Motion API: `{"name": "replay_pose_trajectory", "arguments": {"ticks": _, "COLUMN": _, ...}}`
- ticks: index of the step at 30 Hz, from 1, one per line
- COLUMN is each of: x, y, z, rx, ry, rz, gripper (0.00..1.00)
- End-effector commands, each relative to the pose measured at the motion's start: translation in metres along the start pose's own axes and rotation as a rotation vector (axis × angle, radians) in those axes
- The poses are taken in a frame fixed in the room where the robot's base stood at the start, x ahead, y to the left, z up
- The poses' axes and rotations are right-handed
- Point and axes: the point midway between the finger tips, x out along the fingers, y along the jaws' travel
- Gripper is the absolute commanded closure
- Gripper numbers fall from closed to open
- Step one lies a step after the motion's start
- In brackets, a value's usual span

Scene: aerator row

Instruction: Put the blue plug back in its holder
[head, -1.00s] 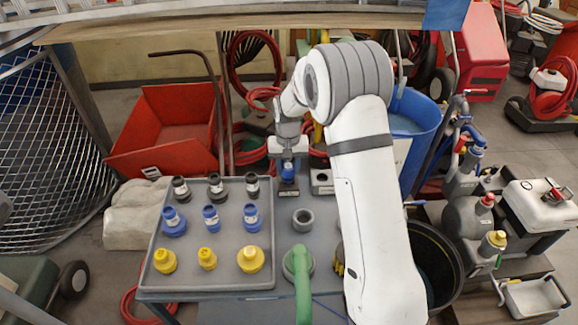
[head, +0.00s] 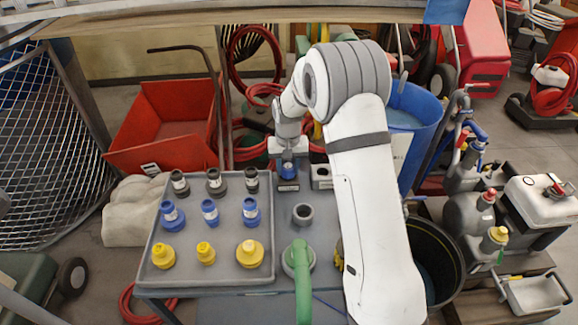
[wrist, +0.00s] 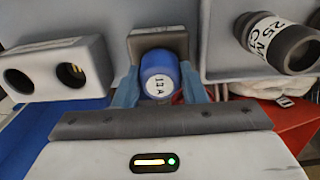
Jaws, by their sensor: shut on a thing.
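The blue plug (head: 288,169) is between the fingers of my gripper (head: 288,164), at the far edge of the grey table. In the wrist view, the blue plug (wrist: 159,76) has a white label on its end, and the gripper fingers (wrist: 158,92) close on both its sides. A small dark grey block, the holder (head: 288,186), is directly at the plug's lower end. It also shows behind the plug in the wrist view (wrist: 160,43). The plug hides the holder's opening, so I cannot tell how deep it sits.
A grey block with two holes (head: 321,177) stands right beside the holder. A grey tray (head: 153,279) at left carries black, blue and yellow fittings. A grey ring (head: 302,214) and a green-handled tool (head: 301,270) are nearer on the table.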

Motion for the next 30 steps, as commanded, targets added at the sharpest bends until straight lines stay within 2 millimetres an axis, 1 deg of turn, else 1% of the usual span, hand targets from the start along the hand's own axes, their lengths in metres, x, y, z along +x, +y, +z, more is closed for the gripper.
{"name": "replay_pose_trajectory", "arguments": {"ticks": 2, "x": 0.002, "y": 0.000, "z": 0.000, "rx": 0.000, "ry": 0.000, "rz": 0.000, "gripper": 0.90}}
{"name": "replay_pose_trajectory", "arguments": {"ticks": 3, "x": 0.002, "y": 0.000, "z": 0.000, "rx": 0.000, "ry": 0.000, "rz": 0.000, "gripper": 0.60}}
{"name": "replay_pose_trajectory", "arguments": {"ticks": 11, "x": 0.002, "y": 0.000, "z": 0.000, "rx": 0.000, "ry": 0.000, "rz": 0.000, "gripper": 0.39}}
{"name": "replay_pose_trajectory", "arguments": {"ticks": 12, "x": 0.002, "y": 0.000, "z": 0.000, "rx": 0.000, "ry": 0.000, "rz": 0.000, "gripper": 0.37}}
{"name": "replay_pose_trajectory", "arguments": {"ticks": 17, "x": 0.002, "y": 0.000, "z": 0.000, "rx": 0.000, "ry": 0.000, "rz": 0.000, "gripper": 0.37}}
{"name": "replay_pose_trajectory", "arguments": {"ticks": 20, "x": -0.001, "y": 0.000, "z": 0.000, "rx": 0.000, "ry": 0.001, "rz": 0.000, "gripper": 0.37}}
{"name": "replay_pose_trajectory", "arguments": {"ticks": 23, "x": -0.012, "y": 0.000, "z": 0.000, "rx": 0.000, "ry": 0.002, "rz": 0.000, "gripper": 0.37}}
{"name": "replay_pose_trajectory", "arguments": {"ticks": 30, "x": -0.054, "y": 0.000, "z": -0.001, "rx": 0.000, "ry": 0.003, "rz": -0.001, "gripper": 0.37}}
